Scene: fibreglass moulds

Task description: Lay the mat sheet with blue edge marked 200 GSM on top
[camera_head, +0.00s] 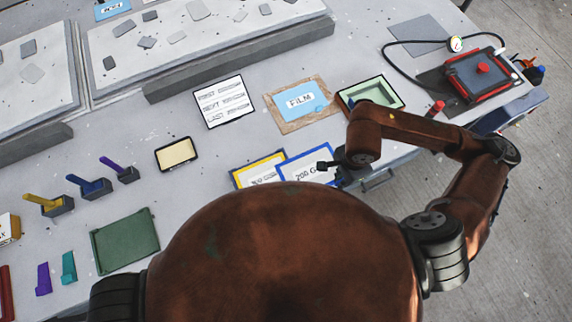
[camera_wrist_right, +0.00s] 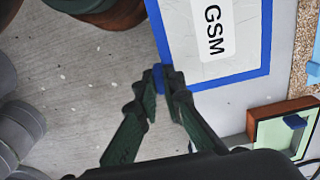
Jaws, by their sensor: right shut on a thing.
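The blue-edged mat sheet (camera_head: 300,160) marked 200 GSM lies on the table near its front edge, partly hidden by my body. It appears next to or slightly over a yellow-edged sheet (camera_head: 247,170). My right gripper (camera_head: 328,166) is at its right side. In the right wrist view the white sheet with its blue border (camera_wrist_right: 232,72) reads "GSM". There the right gripper (camera_wrist_right: 161,78) is shut on a blue bit at its edge. I cannot tell whether the sheet is lifted. My left gripper is out of view.
A pale green mould in a wooden frame (camera_head: 347,100) lies behind my right gripper; it also shows in the right wrist view (camera_wrist_right: 256,122). A FILM sheet (camera_head: 290,118), a label card (camera_head: 222,100) and a cream tray (camera_head: 176,153) lie left. A red-framed device (camera_head: 462,82) stands right.

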